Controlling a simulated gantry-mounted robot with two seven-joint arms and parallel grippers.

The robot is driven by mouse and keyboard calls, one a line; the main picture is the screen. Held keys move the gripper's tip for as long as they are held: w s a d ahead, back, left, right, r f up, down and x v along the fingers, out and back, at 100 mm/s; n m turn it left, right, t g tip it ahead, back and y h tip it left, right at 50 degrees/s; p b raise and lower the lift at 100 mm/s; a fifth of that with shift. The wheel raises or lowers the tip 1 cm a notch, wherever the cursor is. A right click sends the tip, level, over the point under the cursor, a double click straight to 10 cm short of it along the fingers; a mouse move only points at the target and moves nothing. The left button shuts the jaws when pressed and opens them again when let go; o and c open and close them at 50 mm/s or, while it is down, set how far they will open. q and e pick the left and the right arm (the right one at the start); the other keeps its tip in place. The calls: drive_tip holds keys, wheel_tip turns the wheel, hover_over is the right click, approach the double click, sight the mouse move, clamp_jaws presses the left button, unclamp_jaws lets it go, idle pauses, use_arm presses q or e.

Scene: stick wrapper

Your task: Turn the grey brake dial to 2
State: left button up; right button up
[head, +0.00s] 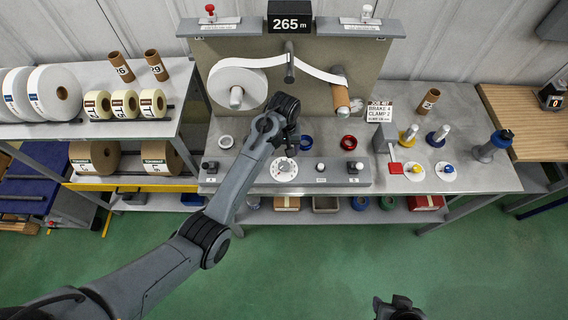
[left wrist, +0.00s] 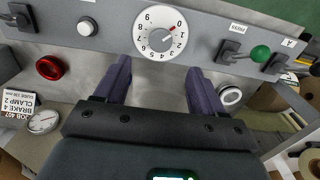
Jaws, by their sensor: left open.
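The brake dial (head: 284,168) is a white numbered disc with a grey knob, on the front of the grey console. In the left wrist view the dial (left wrist: 160,37) sits just beyond my fingertips, with a red mark near the 0 and 1; its exact reading is unclear. My left gripper (left wrist: 158,66) is open, its two dark fingers apart on either side below the dial, holding nothing. In the head view its fingers are largely hidden by the arm over the console. A dark part of my right gripper (head: 398,309) shows at the bottom edge, its jaws unclear.
A white knob (head: 320,167) and black switches (head: 354,168) flank the dial. A red ring (head: 348,142) and blue ring (head: 305,143) lie behind. A job card (head: 380,112) reads brake 4, clamp 2. Other dials (head: 415,171) are at right. The floor in front is clear.

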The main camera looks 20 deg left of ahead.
sight(284, 165)
use_arm(q)
wheel_tip(284, 165, down, 10)
idle(0.5)
drive_tip(key=c, duration=1)
drive_tip(key=shift+c, duration=0.2)
